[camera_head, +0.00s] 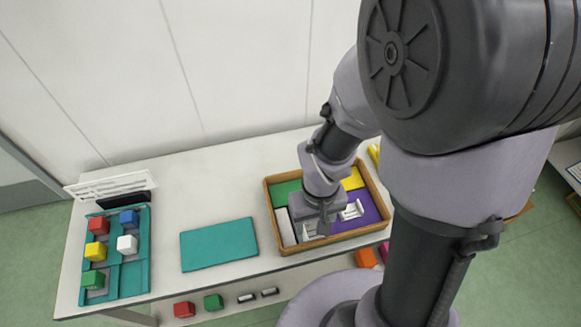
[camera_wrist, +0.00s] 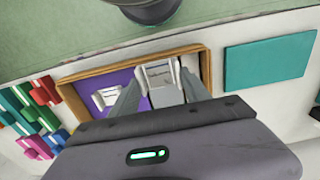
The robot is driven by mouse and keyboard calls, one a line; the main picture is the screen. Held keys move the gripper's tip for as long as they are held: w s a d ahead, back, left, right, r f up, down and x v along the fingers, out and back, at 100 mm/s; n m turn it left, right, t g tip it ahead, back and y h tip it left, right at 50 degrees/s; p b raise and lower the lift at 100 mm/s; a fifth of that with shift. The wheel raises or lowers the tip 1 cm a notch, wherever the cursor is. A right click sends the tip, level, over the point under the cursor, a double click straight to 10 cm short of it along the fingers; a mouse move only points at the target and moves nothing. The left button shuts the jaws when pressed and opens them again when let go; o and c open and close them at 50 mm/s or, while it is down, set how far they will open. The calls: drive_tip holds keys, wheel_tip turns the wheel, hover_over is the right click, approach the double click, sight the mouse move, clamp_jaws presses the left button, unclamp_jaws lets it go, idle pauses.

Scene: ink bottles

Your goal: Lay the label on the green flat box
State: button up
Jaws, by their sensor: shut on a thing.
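My gripper (camera_head: 318,227) is low over the wooden tray, at its front left part. In the wrist view, its fingers (camera_wrist: 160,83) are shut on a small white piece with dark marks, apparently the label (camera_wrist: 159,73). It also shows in the head view (camera_head: 309,231), partly hidden by the gripper. The green flat box (camera_head: 283,191) lies in the tray's back left corner, behind my gripper and partly hidden by my arm. I cannot make it out in the wrist view.
The wooden tray (camera_head: 268,214) also holds a purple area (camera_head: 371,208), a yellow piece (camera_head: 354,180), a white block (camera_head: 285,227) and another white piece (camera_head: 351,210). A teal mat (camera_head: 218,244) lies to its left. Farther left, a teal rack (camera_head: 130,275) holds several coloured bottles.

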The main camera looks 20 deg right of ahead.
drive_tip(key=b, duration=0.2)
hover_over(297, 183)
drive_tip(key=s, duration=0.2)
drive_tip(key=shift+s+a+f, duration=0.1)
drive_tip(key=shift+a+f, duration=0.1)
drive_tip(key=shift+f, duration=0.2)
drive_tip(key=shift+s+a+f, duration=0.1)
drive_tip(key=shift+a+f, duration=0.05)
drive_tip(key=shift+f, duration=0.25)
drive_tip(key=shift+w+f+b, duration=0.2)
drive_tip(key=shift+f+b, duration=0.05)
drive_tip(key=shift+b, duration=0.15)
drive_tip(key=shift+f+b, duration=0.8)
drive_tip(key=shift+f, duration=0.6)
drive_tip(key=shift+f, duration=0.2)
drive_tip(key=o, duration=1.3)
drive_tip(key=shift+r, duration=0.1)
